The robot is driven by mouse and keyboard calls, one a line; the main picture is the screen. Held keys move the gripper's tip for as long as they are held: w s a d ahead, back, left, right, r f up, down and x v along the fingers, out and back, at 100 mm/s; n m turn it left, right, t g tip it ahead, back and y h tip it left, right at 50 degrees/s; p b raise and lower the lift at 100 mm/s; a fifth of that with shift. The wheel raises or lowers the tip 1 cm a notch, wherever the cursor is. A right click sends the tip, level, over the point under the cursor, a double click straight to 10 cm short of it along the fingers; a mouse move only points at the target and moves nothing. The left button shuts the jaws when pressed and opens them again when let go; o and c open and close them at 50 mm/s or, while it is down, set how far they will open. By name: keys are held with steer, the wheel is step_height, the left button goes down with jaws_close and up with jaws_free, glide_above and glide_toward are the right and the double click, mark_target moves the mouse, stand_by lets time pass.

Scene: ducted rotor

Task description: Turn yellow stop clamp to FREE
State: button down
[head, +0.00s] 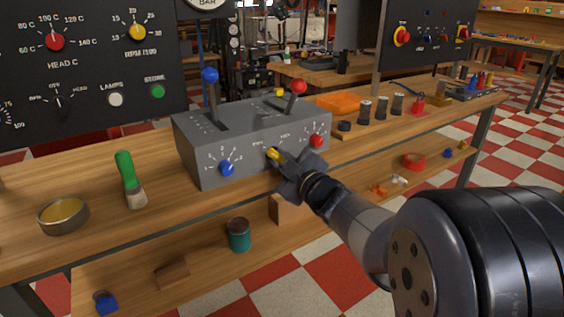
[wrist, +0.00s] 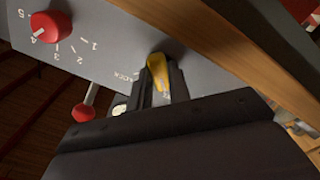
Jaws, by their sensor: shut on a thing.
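The yellow stop clamp (head: 272,153) is a small yellow knob on the front face of the grey control box (head: 200,163), between a blue knob (head: 227,168) and a red knob (head: 316,141). My gripper (head: 280,160) is at the box front, shut on the yellow clamp. In the wrist view the yellow clamp (wrist: 158,74) sits between my dark fingers, and a label reading LOCK shows on the panel beside it. The other label near the clamp is too small or hidden to read. The red knob also shows in the wrist view (wrist: 50,27).
A blue-topped lever (head: 210,78) and a red-topped lever (head: 297,88) stand up from the box. A green-handled brush (head: 129,178) and a round tin (head: 62,215) lie on the bench to the left. An orange tray (head: 341,102) and several dark cylinders stand to the right.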

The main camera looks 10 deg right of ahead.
steer(key=c, duration=1.3)
jaws_free()
steer(key=shift+s, duration=0.1)
steer(key=shift+p+v, duration=1.4)
steer(key=shift+v, duration=3.9)
steer(key=b+x, duration=0.3)
steer(key=x, duration=0.8)
steer(key=shift+s, duration=0.1)
